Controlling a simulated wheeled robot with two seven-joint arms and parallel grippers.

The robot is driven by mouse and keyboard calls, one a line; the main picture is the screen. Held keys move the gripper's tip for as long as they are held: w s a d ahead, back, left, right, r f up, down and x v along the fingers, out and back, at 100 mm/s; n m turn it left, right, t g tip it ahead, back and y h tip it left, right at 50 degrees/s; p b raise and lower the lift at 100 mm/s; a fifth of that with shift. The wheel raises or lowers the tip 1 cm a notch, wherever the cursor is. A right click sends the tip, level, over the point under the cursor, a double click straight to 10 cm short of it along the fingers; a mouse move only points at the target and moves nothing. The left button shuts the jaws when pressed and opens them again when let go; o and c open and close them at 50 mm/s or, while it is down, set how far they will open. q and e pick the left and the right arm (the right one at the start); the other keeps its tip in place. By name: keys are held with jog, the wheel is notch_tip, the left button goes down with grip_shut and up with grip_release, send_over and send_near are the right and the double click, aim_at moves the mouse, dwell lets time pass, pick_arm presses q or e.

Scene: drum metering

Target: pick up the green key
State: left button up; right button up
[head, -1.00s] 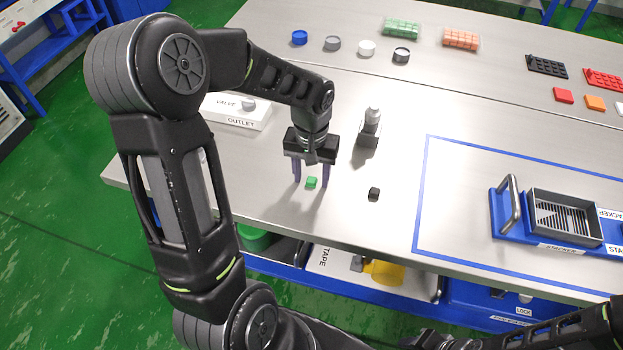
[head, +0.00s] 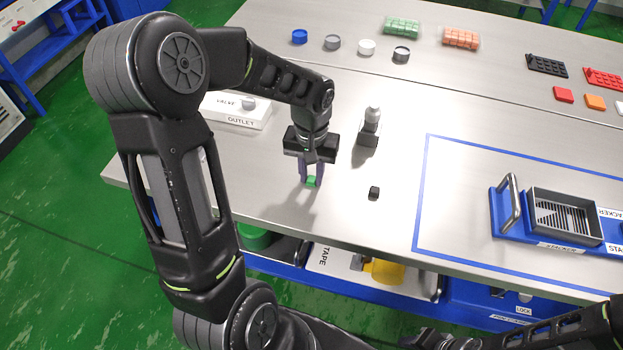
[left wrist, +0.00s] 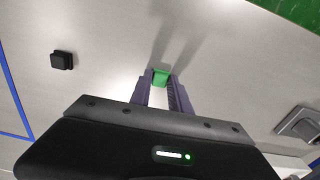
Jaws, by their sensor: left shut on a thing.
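The green key (head: 311,182) is a small green block near the front left of the steel table. My left gripper (head: 311,180) points down over it with both fingers closed against its sides. In the left wrist view the green key (left wrist: 160,77) sits between the tips of the purple-grey fingers of my left gripper (left wrist: 161,80). I cannot tell whether the key is clear of the table. The fingers of my right gripper are not in view.
The white valve box (head: 237,112) is at the left. A blue stacker tray (head: 507,232) stands at the right.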

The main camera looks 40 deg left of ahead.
aim_at(311, 178)
pick_arm(q)
grip_shut()
jog(key=shift+r, duration=0.1)
notch_tip(311, 178, up, 10)
jog(key=shift+b, duration=0.35)
dwell(0.6)
